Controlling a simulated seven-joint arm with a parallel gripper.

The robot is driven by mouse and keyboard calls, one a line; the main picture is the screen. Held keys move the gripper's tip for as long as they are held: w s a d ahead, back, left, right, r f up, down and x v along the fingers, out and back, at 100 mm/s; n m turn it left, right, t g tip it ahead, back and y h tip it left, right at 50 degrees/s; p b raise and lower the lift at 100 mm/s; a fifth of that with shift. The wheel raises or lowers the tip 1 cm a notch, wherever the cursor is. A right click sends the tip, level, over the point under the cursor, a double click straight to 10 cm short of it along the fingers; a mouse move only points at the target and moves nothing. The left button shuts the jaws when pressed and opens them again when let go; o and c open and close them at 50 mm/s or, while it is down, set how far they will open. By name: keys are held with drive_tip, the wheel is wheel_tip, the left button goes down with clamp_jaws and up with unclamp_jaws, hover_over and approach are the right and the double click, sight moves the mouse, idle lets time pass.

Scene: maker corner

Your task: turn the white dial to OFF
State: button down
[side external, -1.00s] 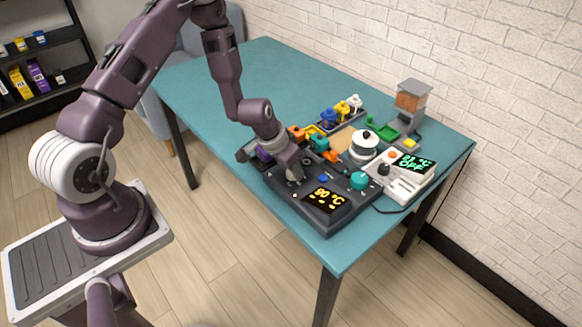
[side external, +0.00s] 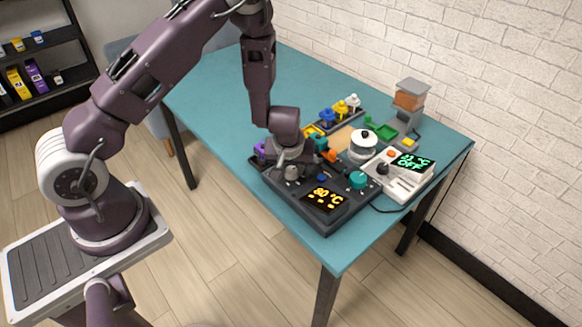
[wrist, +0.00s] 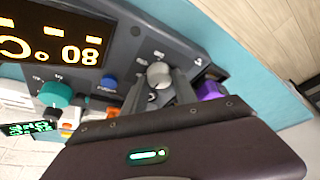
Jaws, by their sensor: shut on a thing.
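The white dial (wrist: 159,73) sits on the dark control panel (side external: 281,196), near the panel's left end in the side view. My gripper (wrist: 160,88) is shut on the white dial, with one finger on each side of it in the wrist view. The side view shows my gripper (side external: 289,162) low over the panel, partly covering the dial. The panel's display (side external: 325,198) reads 80 °C in yellow. Small markings surround the dial, but I cannot read which one it points to.
A teal knob (side external: 358,180) and a blue button (wrist: 109,82) are on the same panel. A white unit (side external: 408,184) beside it has a green display reading 21 °C OFF. A purple thing (wrist: 209,91) stands close to my gripper. The table (side external: 215,88) is clear towards the back left.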

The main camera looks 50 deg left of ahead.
drive_tip(key=shift+n, duration=0.3)
drive_tip(key=c, duration=1)
unclamp_jaws()
drive_tip(key=v, duration=0.7)
drive_tip(key=shift+r, duration=0.1)
